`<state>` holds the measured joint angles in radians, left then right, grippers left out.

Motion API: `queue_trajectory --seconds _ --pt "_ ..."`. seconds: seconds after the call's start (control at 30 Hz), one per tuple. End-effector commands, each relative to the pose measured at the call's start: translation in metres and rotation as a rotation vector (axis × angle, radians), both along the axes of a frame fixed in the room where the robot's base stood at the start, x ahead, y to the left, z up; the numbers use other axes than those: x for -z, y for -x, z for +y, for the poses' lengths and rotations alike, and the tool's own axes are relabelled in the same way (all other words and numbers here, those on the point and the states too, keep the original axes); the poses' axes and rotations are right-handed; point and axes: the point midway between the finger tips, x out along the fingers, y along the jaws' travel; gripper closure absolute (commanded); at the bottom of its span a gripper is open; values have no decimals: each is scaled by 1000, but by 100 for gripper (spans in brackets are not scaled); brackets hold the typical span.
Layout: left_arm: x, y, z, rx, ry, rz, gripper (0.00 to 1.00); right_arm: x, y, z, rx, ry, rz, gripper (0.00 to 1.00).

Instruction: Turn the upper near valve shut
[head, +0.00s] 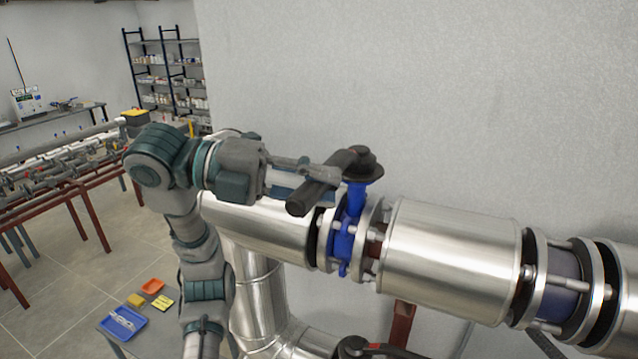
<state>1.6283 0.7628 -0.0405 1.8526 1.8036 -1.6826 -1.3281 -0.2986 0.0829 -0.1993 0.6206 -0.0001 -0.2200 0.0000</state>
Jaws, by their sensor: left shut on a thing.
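The upper valve has a blue body (345,235) set between flanges in the steel pipe. A black hub sits on its blue stem, with a thick dark handle (322,184) pointing toward the lower left, at a slant to the pipe. My left gripper (315,178) reaches in from the left, with its fingers shut on the handle. The fingertips are partly hidden by the handle. My right gripper is not in view.
A large steel pipe (450,255) runs to the right, with more flanges. Another dark valve handle (375,349) shows at the bottom edge. A small table with a blue tray (122,323) stands lower left. A pipe rack and shelves stand behind left.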

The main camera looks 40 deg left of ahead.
Motion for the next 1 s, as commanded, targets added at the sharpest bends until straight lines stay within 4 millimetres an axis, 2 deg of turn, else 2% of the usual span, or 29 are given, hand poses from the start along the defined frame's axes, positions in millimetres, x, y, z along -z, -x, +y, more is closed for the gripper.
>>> queue_trajectory --seconds 0.13,0.17,0.2,0.27,0.67,0.77,1.0 --pt "-2 0 3 -2 8 -3 100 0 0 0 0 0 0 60" --pt "-2 0 2 -2 8 -3 73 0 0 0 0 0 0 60" --pt "-2 0 2 -3 7 -3 63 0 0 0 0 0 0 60" --pt "-1 0 2 -2 6 -3 50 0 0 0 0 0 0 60" --pt "-2 5 6 -2 1 -1 50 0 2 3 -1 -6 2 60" --pt "-5 12 19 -4 2 -1 50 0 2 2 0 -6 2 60" --pt "-13 40 68 -4 7 -2 50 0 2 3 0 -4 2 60"
